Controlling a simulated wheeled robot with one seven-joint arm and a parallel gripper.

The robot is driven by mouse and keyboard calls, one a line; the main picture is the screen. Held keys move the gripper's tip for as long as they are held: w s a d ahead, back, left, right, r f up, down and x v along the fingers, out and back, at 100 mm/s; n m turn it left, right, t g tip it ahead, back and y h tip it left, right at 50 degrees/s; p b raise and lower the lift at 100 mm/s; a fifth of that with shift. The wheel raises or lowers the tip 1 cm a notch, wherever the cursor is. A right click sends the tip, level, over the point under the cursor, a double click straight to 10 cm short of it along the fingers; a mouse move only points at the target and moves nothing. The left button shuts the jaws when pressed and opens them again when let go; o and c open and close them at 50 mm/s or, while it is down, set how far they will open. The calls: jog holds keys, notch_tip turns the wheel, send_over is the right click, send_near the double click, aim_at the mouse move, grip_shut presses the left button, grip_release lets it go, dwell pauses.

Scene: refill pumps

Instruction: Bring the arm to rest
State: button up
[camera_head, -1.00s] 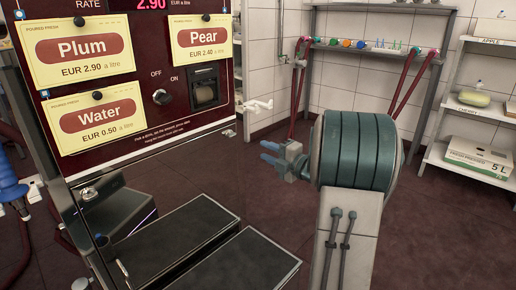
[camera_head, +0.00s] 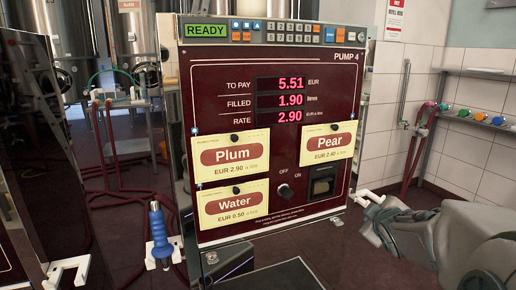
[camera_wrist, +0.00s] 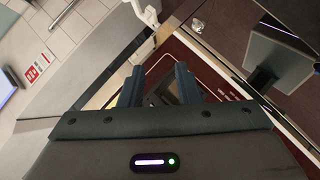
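My gripper shows in the wrist view (camera_wrist: 160,84), its two dark fingers apart with nothing between them. In the head view my grey arm and hand reach in from the right, beside the lower right corner of the pump panel (camera_head: 225,105); the fingertips are hard to make out there. In the wrist view the gripper faces the panel at an angle. The gap between them cannot be judged.
The panel reads READY, 5.51, 1.90 and 2.90, with Plum, Pear and Water cards and an OFF/ON knob (camera_head: 284,191). A blue nozzle (camera_head: 158,238) hangs at its left. White hooks jut out at the panel's right (camera_head: 372,196). A shelf with coloured caps (camera_head: 480,117) stands right.

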jog(key=s+a+r+m+g+y+p, duration=0.1)
jog(key=s+a+r+m+g+p, duration=0.2)
jog(key=s+a+p, duration=0.2)
jog(key=s+a+r+m+g+y+p, duration=0.1)
jog(key=s+a+r+m+g+p, duration=0.1)
jog(key=s, duration=0.9)
jog(key=s+a+r+m+g+p, duration=0.3)
jog(key=s+a+r+g+p, duration=0.1)
jog(key=s+a+p, duration=0.4)
jog(key=shift+s+r+m+g+y+p, duration=0.3)
jog(key=shift+r+y+p, duration=0.1)
jog(key=shift+r+p, duration=0.4)
jog(key=shift+o, duration=0.2)
